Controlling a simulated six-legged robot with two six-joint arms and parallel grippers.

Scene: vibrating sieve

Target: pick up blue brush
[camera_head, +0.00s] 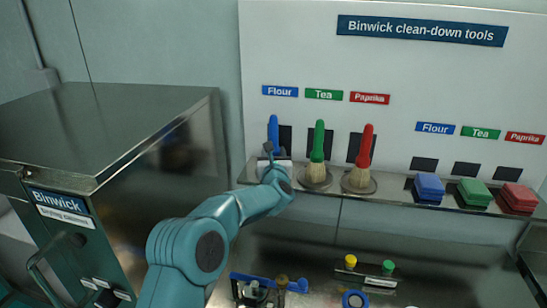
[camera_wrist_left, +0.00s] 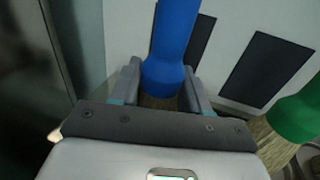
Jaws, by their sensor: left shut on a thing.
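The blue brush (camera_head: 273,128) stands upright at the left end of the tool shelf, under the blue Flour label. Its handle (camera_wrist_left: 172,45) fills the upper middle of the left wrist view. My left gripper (camera_head: 272,153) is at the lower part of the handle. In the left wrist view its two fingers (camera_wrist_left: 160,85) lie either side of the blue handle, shut on it. The brush's bristles are mostly hidden behind the gripper. My right gripper is not in view.
A green brush (camera_head: 318,142) and a red brush (camera_head: 364,147) stand close to the right on the shelf (camera_head: 395,198). Blue (camera_head: 429,186), green (camera_head: 474,191) and red pads (camera_head: 517,197) sit further right. A metal cabinet (camera_head: 110,130) stands close on the left.

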